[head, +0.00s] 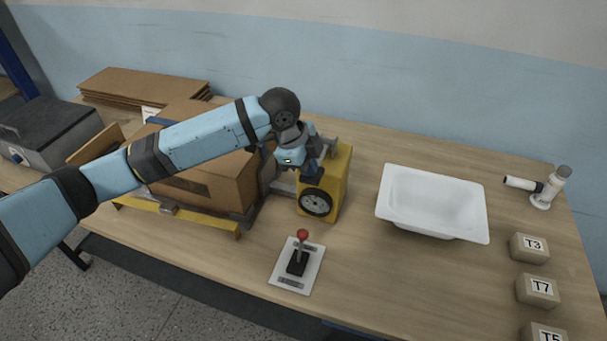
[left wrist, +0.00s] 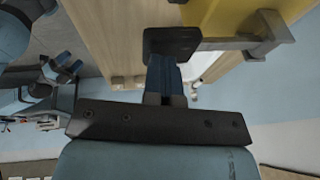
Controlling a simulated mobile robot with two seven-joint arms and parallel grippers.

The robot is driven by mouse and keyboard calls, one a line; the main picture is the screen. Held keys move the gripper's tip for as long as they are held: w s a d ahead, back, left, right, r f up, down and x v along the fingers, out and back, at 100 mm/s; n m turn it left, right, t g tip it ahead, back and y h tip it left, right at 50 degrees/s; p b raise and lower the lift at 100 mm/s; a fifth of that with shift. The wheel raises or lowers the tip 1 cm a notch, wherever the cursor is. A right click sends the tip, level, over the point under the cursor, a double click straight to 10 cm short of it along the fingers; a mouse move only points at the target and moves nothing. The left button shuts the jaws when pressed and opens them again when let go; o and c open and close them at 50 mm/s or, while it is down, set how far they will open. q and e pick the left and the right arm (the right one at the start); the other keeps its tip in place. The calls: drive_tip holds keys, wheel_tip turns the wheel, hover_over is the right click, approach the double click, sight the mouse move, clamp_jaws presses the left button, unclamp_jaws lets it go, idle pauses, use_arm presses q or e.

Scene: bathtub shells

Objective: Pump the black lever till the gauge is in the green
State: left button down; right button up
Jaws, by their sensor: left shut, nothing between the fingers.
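A yellow box (head: 339,186) stands on the bench with a round dark gauge (head: 316,203) on its front. The dial is too small to read its needle or colours. A black lever end (left wrist: 172,40) shows in the left wrist view, on a grey bar beside the yellow box. My right gripper is not in view.
A plate (head: 283,274) with a red-knobbed stick (head: 302,236) lies in front of the box. A white basin (head: 433,203) is to its right. A cardboard box (head: 215,185) stands to its left under my arm. Labelled blocks (head: 530,248) line the right edge.

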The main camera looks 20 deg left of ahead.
sight(308, 178)
use_arm(q)
drive_tip(key=shift+s+f+t, duration=0.2)
drive_tip(key=shift+f+t, duration=0.1)
drive_tip(key=shift+f, duration=0.1)
drive_tip(key=shift+w+f, duration=0.1)
drive_tip(key=shift+f, duration=0.15)
drive_tip(key=shift+w+f, duration=0.25)
drive_tip(key=shift+f, duration=0.4)
drive_tip(key=shift+f+t, duration=0.15)
drive_tip(key=shift+t, duration=0.15)
drive_tip(key=shift+s+f+p, duration=0.2)
drive_tip(key=shift+f+p, duration=0.05)
drive_tip(key=shift+p, duration=0.05)
drive_tip(key=shift+f, duration=0.2)
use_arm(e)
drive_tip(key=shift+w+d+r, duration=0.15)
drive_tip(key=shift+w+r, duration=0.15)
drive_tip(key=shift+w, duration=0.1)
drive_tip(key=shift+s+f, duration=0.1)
use_arm(q)
drive_tip(key=shift+s, duration=0.1)
